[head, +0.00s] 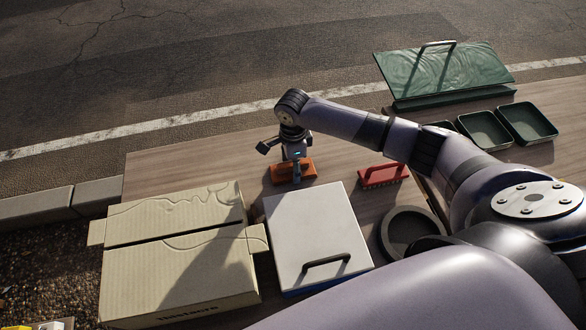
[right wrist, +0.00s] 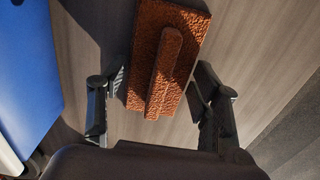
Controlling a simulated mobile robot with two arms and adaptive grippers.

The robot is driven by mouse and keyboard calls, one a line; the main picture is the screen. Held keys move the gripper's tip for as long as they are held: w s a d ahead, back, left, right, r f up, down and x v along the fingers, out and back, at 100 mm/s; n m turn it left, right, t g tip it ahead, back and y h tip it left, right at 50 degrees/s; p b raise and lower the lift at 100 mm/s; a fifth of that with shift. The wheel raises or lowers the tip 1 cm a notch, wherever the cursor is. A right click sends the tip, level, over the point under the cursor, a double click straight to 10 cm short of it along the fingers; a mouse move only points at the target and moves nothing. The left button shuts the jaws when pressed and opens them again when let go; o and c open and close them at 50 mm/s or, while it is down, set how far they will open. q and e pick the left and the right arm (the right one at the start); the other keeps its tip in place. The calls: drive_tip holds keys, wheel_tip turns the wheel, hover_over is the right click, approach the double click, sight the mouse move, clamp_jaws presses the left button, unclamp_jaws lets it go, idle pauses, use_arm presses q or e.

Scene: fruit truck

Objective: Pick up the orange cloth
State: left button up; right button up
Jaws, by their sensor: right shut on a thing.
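The orange cloth (head: 280,174) lies on the wooden table behind the white-lidded box in the head view. In the right wrist view the orange cloth (right wrist: 150,40) looks like a thick, rough-textured rectangle with a raised bar along its top. My right gripper (head: 296,168) comes down onto it from above. I cannot tell whether the cloth is lifted off the table. My left gripper is not in view.
A white-lidded box (head: 310,225) and a cardboard box (head: 175,275) stand in front. A red brush-like block (head: 383,175) and a dark round bowl (head: 390,232) are to the right. Green trays (head: 528,122) and a green lidded box (head: 445,70) are farther right. Bare table (head: 190,160) lies left.

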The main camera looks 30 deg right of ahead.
drive_tip(key=c, duration=0.5)
drive_tip(key=shift+o, duration=0.2)
drive_tip(key=shift+r, duration=0.15)
wheel_tip(320, 180, up, 20)
drive_tip(key=b, duration=0.1)
drive_tip(key=o, duration=0.6)
drive_tip(key=c, duration=0.5)
drive_tip(key=shift+o, duration=0.2)
drive_tip(key=shift+s+f, duration=0.1)
drive_tip(key=shift+f, duration=0.1)
